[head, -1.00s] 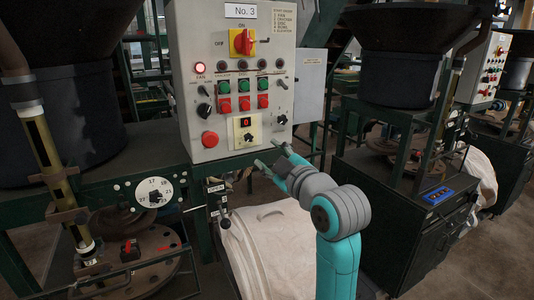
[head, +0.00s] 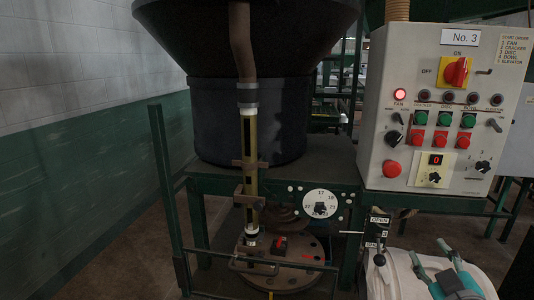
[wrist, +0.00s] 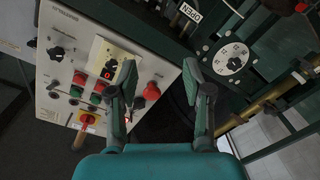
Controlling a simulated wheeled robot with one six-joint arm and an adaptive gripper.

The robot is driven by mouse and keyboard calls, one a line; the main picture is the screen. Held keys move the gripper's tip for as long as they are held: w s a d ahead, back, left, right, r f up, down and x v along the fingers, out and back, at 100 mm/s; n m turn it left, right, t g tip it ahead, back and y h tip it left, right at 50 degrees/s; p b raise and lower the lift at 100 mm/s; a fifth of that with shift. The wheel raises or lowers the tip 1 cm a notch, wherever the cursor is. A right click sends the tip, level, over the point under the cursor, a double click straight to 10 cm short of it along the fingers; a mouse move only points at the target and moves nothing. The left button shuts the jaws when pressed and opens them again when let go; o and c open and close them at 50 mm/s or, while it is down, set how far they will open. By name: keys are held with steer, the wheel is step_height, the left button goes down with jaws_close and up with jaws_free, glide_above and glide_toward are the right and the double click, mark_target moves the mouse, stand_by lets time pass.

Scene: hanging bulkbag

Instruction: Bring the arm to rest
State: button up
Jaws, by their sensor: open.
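My gripper (head: 432,257) shows at the lower right of the head view, with part of my teal arm behind it. It is over the pale bulk bag (head: 397,268), below the grey control panel (head: 377,150) labelled No. 3. In the wrist view my gripper (wrist: 160,74) has its two grey-green fingers spread apart with nothing between them. The control panel (wrist: 72,18) lies beyond the left finger there, tilted in the picture. Most of my arm is out of the head view.
A round dial (head: 320,204) sits on the green frame, left of the panel. A lever with an OPEN label (head: 379,220) stands beside the bag. A dark hopper (head: 245,115) and a yellowish sight tube (head: 249,165) are further left. Bare floor (head: 115,240) shows at lower left.

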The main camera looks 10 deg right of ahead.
steer(key=s+a+f+m+y, duration=0.1)
steer(key=s+a+f, duration=0.35)
steer(key=f, duration=0.25)
steer(key=s+a+f+m+g, duration=0.1)
steer(key=s+a+f, duration=0.35)
steer(key=f, duration=0.35)
steer(key=s+a+f+m+y, duration=0.1)
steer(key=s+a+f, duration=0.2)
steer(key=s+f, duration=0.35)
steer(key=s+a+f+y, duration=0.1)
steer(key=s+a+f, duration=0.1)
steer(key=s, duration=0.9)
steer(key=s+a+f+m+g+y, duration=0.1)
steer(key=s+a, duration=0.4)
steer(key=s, duration=0.6)
steer(key=shift+s+f, duration=0.35)
steer(key=shift+f, duration=0.2)
